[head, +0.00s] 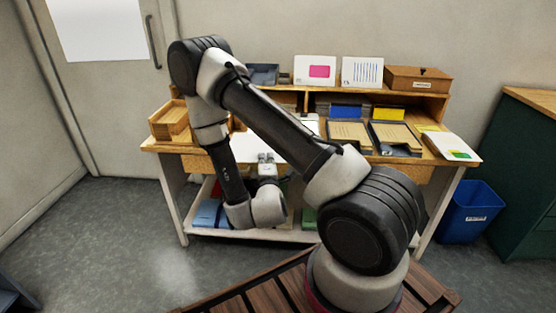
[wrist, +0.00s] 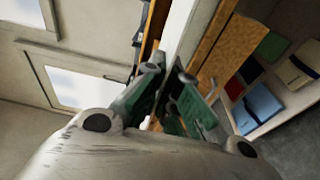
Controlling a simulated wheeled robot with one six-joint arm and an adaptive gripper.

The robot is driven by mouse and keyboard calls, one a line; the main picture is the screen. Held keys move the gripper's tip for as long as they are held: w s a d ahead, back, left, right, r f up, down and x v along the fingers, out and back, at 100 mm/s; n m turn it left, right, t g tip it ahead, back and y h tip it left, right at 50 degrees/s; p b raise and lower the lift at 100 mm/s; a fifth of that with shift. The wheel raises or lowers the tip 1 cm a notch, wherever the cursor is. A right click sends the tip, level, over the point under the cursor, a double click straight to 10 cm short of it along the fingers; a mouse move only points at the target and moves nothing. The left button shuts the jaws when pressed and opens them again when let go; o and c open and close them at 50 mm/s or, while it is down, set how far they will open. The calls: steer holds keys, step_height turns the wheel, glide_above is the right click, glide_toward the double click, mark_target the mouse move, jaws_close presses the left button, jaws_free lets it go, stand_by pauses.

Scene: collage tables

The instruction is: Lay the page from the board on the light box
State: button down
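My gripper (head: 266,158) is at the front edge of the desk, left of its middle. A white flat surface (head: 243,148) shows just behind it in the head view. In the wrist view my gripper (wrist: 170,70) has its two grey-green fingertips close together, with a narrow gap. A white, thin strip (wrist: 180,28), seen nearly edge-on, runs up to the fingertips. I cannot tell whether it is the page, the board or the light box, nor whether the fingers touch it. My arm hides part of the desktop, and neither board nor light box can be picked out surely.
A wooden tray (head: 169,122) stands at the desk's left end. Two trays with tan sheets (head: 348,134) (head: 394,137) and a white booklet (head: 451,147) lie on the right. Cards (head: 314,69) and a wooden box (head: 418,79) stand on the upper shelf. A blue bin (head: 469,211) is right.

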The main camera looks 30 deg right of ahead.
steer(key=shift+s+d+r+h, duration=0.1)
steer(key=shift+s+d+h, duration=0.3)
steer(key=shift+s+d, duration=0.35)
steer(key=shift+s+d+m, duration=0.2)
steer(key=shift+m, duration=0.1)
steer(key=x, duration=0.6)
steer(key=d+x, duration=0.1)
steer(key=x, duration=0.5)
steer(key=s+d+x, duration=0.1)
steer(key=x, duration=0.5)
steer(key=shift+f, duration=2.75)
steer(key=c, duration=1.6)
jaws_free()
steer(key=shift+o, duration=0.2)
steer(key=shift+s+a, duration=0.1)
steer(key=shift+s, duration=0.05)
